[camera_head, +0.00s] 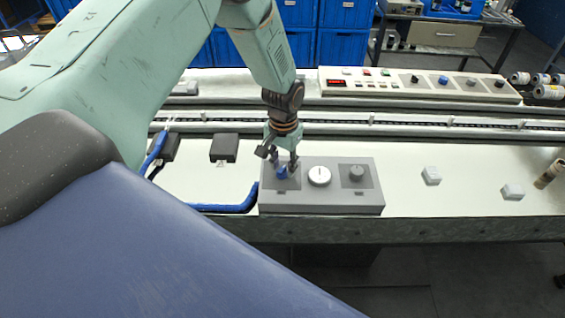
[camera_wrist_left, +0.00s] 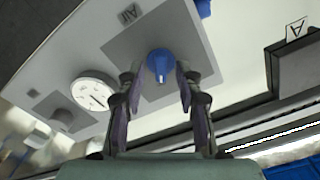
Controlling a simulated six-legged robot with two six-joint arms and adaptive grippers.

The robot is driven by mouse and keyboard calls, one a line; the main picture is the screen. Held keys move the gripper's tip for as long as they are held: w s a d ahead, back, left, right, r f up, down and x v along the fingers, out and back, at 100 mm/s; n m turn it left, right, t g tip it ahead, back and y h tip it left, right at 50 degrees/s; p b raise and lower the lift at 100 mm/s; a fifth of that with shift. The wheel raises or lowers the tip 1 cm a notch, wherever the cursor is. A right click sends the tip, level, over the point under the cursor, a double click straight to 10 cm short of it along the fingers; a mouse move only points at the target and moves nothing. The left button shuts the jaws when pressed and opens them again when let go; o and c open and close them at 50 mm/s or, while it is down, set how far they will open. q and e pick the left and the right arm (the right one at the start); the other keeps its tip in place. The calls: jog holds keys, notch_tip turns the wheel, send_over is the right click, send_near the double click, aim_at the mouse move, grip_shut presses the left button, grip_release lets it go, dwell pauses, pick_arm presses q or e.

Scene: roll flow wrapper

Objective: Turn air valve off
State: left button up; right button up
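A blue valve knob (camera_head: 282,172) sits on the left of a grey control box (camera_head: 320,205) on the bench. In the left wrist view the knob (camera_wrist_left: 160,66) has a label reading "Air" (camera_wrist_left: 130,14) on the panel beside it. My left gripper (camera_head: 278,163) points down over the knob. In the left wrist view its two fingers (camera_wrist_left: 158,76) stand on either side of the knob, with small gaps showing, so it looks open. Whether a fingertip touches the knob is hard to tell. My right gripper is not in view.
On the same box are a round white gauge (camera_head: 319,176) and a grey knob (camera_head: 356,173). A blue hose (camera_head: 225,208) runs to the box's left side. A black block (camera_head: 224,148) lies left of the gripper. A longer control panel (camera_head: 420,86) stands behind.

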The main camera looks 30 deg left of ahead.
pick_arm(q)
jog(key=shift+a, duration=0.15)
jog(key=shift+w+d+f, duration=0.1)
jog(key=shift+w+d, duration=0.15)
jog(key=c, duration=0.5)
jog(key=shift+s+a, duration=0.15)
jog(key=shift+a, duration=0.05)
grip_shut()
jog(key=shift+d, duration=0.1)
